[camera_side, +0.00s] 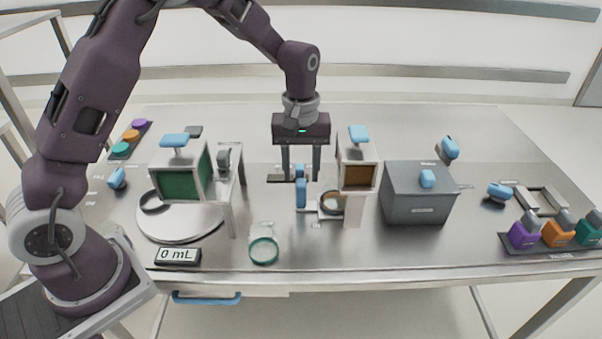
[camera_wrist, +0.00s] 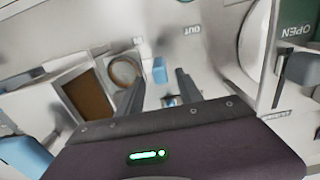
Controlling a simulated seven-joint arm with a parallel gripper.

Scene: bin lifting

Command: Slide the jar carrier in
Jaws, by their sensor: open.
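What looks like the jar carrier (camera_side: 313,209) is a low, pale piece at mid-table with an upright blue handle (camera_side: 301,193) at its left end. A dark-rimmed round piece (camera_side: 331,204) sits at its right end, beside the orange-windowed dispenser (camera_side: 357,175). My gripper (camera_side: 301,178) points down, open and empty, above and around the handle's position in the picture; contact is not clear. In the wrist view the handle (camera_wrist: 159,70) shows just beyond my gripper (camera_wrist: 160,80), with the round piece (camera_wrist: 124,72) to its left. The dispenser partly hides the carrier's right end.
A green-windowed dispenser (camera_side: 180,174) stands over a round plate (camera_side: 170,222) at left. A green-rimmed glass dish (camera_side: 263,250) lies in front. A grey box (camera_side: 419,194) stands right of the orange dispenser. Coloured bottles (camera_side: 555,233) sit at far right. The front middle is mostly clear.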

